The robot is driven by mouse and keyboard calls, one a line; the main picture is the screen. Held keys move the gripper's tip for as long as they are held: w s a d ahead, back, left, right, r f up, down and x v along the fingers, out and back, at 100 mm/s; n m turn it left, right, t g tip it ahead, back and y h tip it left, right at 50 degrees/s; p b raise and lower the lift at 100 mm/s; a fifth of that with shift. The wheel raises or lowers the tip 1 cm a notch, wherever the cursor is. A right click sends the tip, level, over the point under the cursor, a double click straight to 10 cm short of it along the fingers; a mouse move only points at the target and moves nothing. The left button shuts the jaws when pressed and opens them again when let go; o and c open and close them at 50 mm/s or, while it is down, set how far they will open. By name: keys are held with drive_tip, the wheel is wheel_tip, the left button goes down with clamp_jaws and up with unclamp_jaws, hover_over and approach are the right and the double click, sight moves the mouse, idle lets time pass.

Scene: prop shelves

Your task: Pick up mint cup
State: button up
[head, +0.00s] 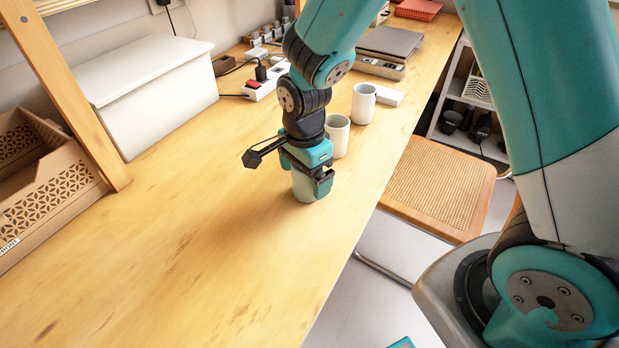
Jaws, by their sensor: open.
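The mint cup (303,191) stands on the wooden table in the head view, with its upper part hidden by my gripper. My gripper (309,178) is open and points down right over this cup, with its fingers at the cup's upper part. I cannot tell whether the fingers touch it. Two other pale cups stand just behind: a nearer one (338,138) close to my gripper, partly hidden by it, and a farther one (363,102) with a handle.
A white lidded box (150,95) and a wooden post stand along the wall at left, with a brown crate (45,190) nearby. A power strip (265,85) lies behind my gripper. The front table surface (190,270) is clear. A woven-seat chair (440,185) is at right.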

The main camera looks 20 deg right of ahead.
drive_tip(key=shift+f, duration=0.4)
drive_tip(key=c, duration=1.1)
drive_tip(key=shift+r, duration=0.1)
